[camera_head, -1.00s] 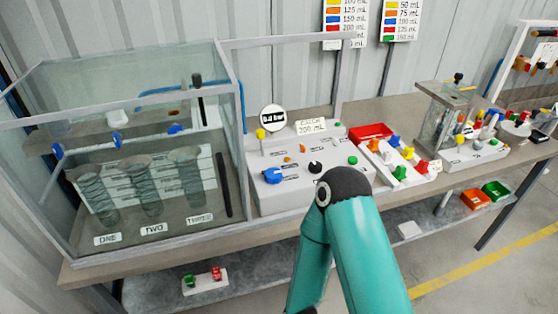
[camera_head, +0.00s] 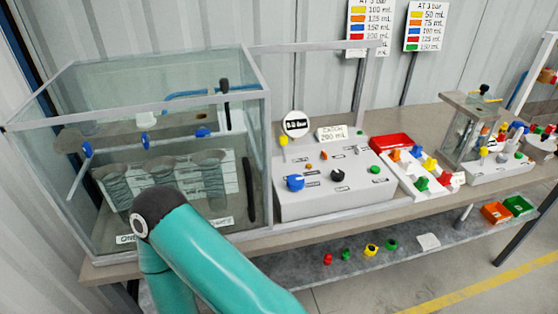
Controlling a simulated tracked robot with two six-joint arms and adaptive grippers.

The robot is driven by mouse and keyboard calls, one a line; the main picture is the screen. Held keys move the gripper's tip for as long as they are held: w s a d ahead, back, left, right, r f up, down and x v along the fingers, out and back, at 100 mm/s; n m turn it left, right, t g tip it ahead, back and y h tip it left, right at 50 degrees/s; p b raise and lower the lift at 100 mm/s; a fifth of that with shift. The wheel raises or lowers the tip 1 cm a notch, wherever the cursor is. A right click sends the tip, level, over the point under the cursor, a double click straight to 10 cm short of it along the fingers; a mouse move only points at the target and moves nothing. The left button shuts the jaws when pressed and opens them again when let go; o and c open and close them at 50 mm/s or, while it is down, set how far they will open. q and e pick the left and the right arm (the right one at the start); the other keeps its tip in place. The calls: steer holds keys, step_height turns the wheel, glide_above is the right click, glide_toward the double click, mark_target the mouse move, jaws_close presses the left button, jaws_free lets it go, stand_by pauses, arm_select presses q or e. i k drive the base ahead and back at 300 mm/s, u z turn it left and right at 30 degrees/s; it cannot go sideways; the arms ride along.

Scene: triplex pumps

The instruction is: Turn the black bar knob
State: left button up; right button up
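The black bar knob (camera_head: 337,175) stands on the sloped top of the white control panel (camera_head: 330,204), right of a large blue knob (camera_head: 295,182) and left of a green knob (camera_head: 375,169). It is fully visible and nothing touches it. It is too small to tell its exact angle. A teal link of one of my arms with a dark joint crosses the lower left, in front of the glass tank. Neither gripper shows in this view.
The glass tank (camera_head: 60,205) with several ribbed tubes fills the left of the bench. A red tray (camera_head: 391,142) and a white block with coloured knobs (camera_head: 424,178) stand right of the panel. Coloured parts lie on the lower shelf (camera_head: 300,268).

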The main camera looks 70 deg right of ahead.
mark_target(337, 176)
steer(key=z, duration=0.6)
steer(key=i, duration=0.1)
steer(key=u, duration=1.2)
steer(key=k, duration=1.7)
steer(key=z, duration=1.7)
steer(key=k, duration=0.3)
steer(key=u, duration=0.15)
steer(key=i, duration=0.5)
steer(key=z, duration=0.05)
